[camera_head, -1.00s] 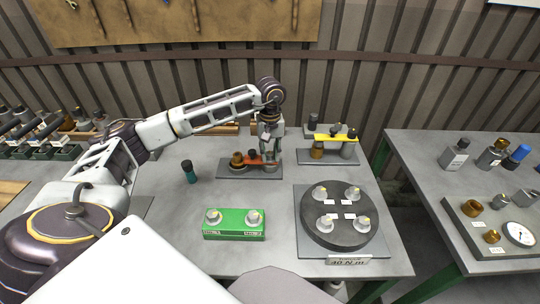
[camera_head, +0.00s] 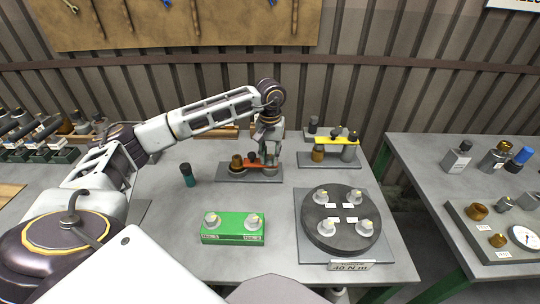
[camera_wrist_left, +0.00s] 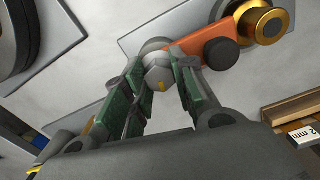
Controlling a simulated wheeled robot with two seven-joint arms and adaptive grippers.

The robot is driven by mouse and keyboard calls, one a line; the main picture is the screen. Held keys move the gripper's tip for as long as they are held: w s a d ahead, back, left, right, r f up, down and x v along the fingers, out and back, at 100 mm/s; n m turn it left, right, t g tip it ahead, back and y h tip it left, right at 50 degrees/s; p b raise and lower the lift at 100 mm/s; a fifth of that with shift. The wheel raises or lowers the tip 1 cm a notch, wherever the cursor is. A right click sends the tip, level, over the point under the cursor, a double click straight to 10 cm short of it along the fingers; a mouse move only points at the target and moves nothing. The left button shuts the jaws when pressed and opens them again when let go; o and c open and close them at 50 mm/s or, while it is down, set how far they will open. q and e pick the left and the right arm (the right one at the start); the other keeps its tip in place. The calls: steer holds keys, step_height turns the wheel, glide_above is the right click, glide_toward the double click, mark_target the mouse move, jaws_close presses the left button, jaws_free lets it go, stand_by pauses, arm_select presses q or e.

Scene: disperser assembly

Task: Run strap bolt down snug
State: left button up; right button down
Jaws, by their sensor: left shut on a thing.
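The strap fixture stands mid-table on a grey base plate (camera_head: 235,176). It carries an orange strap (camera_head: 249,161), also in the left wrist view (camera_wrist_left: 200,42), with a brass cylinder (camera_wrist_left: 262,20) and a black knob (camera_wrist_left: 220,53) at one end. At the strap's other end a pale hex bolt head (camera_wrist_left: 158,72) with a yellow mark shows in the left wrist view. My left gripper (camera_head: 268,152) reaches down onto it from above. Its green-padded fingers (camera_wrist_left: 157,90) are shut on the bolt head, one on each side. In the head view the gripper hides the bolt. My right gripper is not in view.
A second fixture with a yellow strap (camera_head: 336,139) stands just right. Nearer are a green block (camera_head: 233,228) with two knobs and a dark round plate (camera_head: 318,233) with several knobs. A teal-and-black cylinder (camera_head: 188,175) stands left. Bare table lies between them.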

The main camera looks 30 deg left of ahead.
mark_target(270, 156)
arm_select(q)
steer(key=o, duration=1)
steer(key=shift+r, duration=6)
